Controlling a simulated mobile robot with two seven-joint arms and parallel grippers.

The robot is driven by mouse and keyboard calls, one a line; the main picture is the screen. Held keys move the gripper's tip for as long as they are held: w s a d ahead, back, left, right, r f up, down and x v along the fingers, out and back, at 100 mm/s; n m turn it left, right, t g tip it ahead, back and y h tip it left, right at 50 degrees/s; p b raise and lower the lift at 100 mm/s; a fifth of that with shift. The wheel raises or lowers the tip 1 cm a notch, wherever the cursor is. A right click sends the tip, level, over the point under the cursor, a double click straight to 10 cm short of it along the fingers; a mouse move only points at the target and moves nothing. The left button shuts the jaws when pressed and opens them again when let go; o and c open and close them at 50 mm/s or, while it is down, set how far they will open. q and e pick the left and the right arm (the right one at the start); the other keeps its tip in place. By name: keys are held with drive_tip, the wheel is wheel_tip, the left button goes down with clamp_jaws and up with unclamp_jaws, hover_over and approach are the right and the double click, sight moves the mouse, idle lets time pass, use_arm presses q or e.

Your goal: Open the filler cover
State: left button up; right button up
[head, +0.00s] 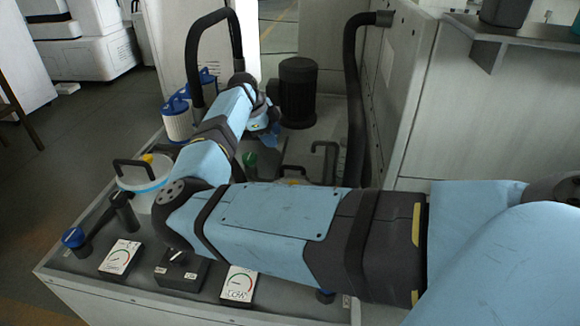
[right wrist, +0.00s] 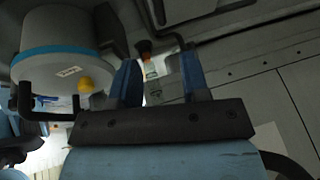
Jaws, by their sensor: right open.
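My right arm crosses the head view from the right and reaches back over the machine top. Its gripper (head: 268,138) is partly hidden by its wrist. In the right wrist view, its two blue fingers (right wrist: 160,82) stand apart with nothing clearly held. A white round pot (head: 138,184) with a blue band, black handle and yellow knob stands at the left; it also shows in the right wrist view (right wrist: 62,32). A black bar handle (head: 324,146) stands on the deck right of the gripper. I cannot tell which part is the filler cover. My left gripper is not in view.
A black motor-like cylinder (head: 298,90) stands behind the gripper. Thick black hoses (head: 357,95) rise beside the upright cabinet wall. White filter cartridges (head: 178,118) stand at the back left. Two gauges (head: 121,257) and a switch box (head: 181,268) line the front edge.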

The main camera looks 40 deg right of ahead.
sight(291, 167)
drive_tip(key=b+x, duration=0.3)
drive_tip(key=x, duration=0.9)
drive_tip(key=shift+s, duration=0.1)
drive_tip(key=shift+s+d+f, duration=0.1)
drive_tip(key=shift+d+f, duration=0.15)
drive_tip(key=shift+f, duration=0.2)
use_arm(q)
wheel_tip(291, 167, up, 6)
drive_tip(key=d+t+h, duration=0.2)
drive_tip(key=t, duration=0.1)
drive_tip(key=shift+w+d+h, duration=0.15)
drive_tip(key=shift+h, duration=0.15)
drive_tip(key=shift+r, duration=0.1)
